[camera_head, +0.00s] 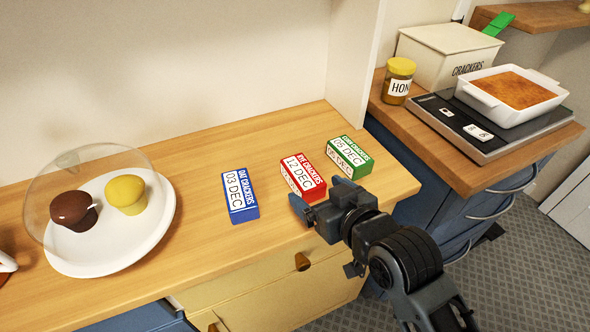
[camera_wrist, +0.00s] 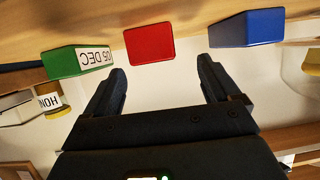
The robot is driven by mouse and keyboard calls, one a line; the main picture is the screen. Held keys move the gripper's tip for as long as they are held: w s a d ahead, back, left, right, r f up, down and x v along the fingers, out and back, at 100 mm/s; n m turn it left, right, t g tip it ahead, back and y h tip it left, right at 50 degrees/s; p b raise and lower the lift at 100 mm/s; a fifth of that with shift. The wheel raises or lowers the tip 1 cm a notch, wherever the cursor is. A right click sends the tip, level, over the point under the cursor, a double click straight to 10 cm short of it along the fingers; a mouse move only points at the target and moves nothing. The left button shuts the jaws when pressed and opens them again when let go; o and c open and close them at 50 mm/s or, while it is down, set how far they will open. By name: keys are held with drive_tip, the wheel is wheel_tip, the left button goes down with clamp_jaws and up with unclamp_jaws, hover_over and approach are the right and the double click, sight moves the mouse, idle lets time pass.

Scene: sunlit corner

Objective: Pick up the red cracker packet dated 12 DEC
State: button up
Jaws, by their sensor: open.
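The red cracker packet (camera_head: 303,178), labelled 12 DEC, lies on the wooden counter between a blue packet and a green packet. In the wrist view its plain red end (camera_wrist: 150,44) faces me, a little left of centre and beyond the fingertips. My gripper (camera_head: 322,202) is at the counter's front edge, close in front of the red packet. Its two fingers (camera_wrist: 163,72) are spread apart with nothing between them. I cannot tell the exact gap to the packet.
The blue packet (camera_head: 240,196), 03 DEC, lies to the left; the green packet (camera_head: 348,156), 05 DEC, to the right. A cake plate (camera_head: 150,235) with a clear dome stands further left. A honey jar (camera_head: 398,82), cracker box (camera_head: 440,52) and baking dish (camera_head: 487,103) stand at right.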

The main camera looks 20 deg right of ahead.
sight(305, 174)
drive_tip(key=shift+w+a, duration=0.1)
drive_tip(key=shift+w, duration=0.6)
drive_tip(key=shift+d+p+x, duration=0.2)
drive_tip(key=shift+p+x, duration=0.1)
drive_tip(key=shift+x, duration=1.45)
drive_tip(key=shift+d+p+x, duration=0.25)
drive_tip(key=shift+p+x, duration=0.05)
drive_tip(key=shift+x, duration=1.45)
drive_tip(key=shift+c, duration=0.3)
drive_tip(key=c, duration=1.1)
drive_tip(key=shift+r, duration=0.1)
drive_tip(key=shift+r, duration=0.1)
